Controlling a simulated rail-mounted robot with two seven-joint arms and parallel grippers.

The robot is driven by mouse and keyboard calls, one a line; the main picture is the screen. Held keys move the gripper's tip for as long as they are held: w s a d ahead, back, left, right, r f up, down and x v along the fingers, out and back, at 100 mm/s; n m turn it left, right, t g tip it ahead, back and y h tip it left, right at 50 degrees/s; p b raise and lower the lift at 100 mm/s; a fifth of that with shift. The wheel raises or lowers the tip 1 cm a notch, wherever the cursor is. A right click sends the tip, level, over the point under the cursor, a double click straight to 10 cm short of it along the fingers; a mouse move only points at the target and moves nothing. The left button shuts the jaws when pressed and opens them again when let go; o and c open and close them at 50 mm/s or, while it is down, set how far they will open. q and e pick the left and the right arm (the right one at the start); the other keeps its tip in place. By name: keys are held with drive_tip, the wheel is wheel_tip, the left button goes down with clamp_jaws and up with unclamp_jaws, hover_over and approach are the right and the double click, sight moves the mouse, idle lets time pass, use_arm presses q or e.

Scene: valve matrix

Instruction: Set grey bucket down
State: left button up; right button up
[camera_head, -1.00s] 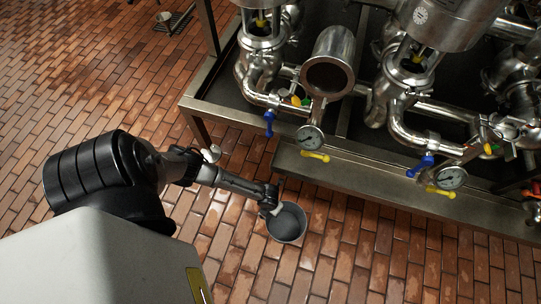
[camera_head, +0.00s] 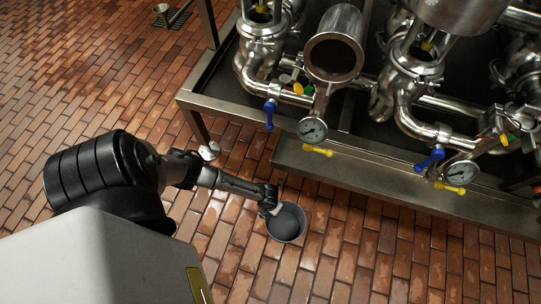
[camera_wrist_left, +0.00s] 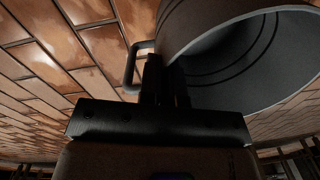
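The grey bucket (camera_head: 288,224) is a round, open-topped pail in the lower middle of the head view, over the brick floor. I cannot tell whether its base touches the floor. My left gripper (camera_head: 268,208) is at the bucket's left edge. The bucket's open mouth shows at the right of that view and looks empty. My right gripper is in neither view.
A steel valve rig with pipes, gauges (camera_head: 312,130) and blue handles (camera_head: 270,113) stands behind the bucket. Its low steel ledge (camera_head: 400,187) runs along the front. The brick floor (camera_head: 340,265) around the bucket is clear.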

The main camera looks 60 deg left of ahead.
use_arm(q)
drive_tip(key=o, duration=0.4)
drive_tip(key=shift+r, duration=0.1)
wheel_tip(320, 180, up, 11)
drive_tip(key=p, duration=0.8)
drive_tip(key=s+d+r+n+t+h, duration=0.2)
drive_tip(key=d+r+n, duration=0.9)
drive_tip(key=d+r, duration=0.15)
drive_tip(key=s+a+r+n+y, duration=0.1)
drive_tip(key=s+a+r+n, duration=0.1)
drive_tip(key=r+n, duration=0.6)
drive_tip(key=s+a+r+n+t+y, duration=0.1)
drive_tip(key=s+a+r+n, duration=0.1)
drive_tip(key=a+r+n, duration=0.2)
wheel_tip(320, 180, up, 4)
drive_tip(key=n, duration=0.5)
drive_tip(key=shift+a+f, duration=0.15)
drive_tip(key=shift+a, duration=0.25)
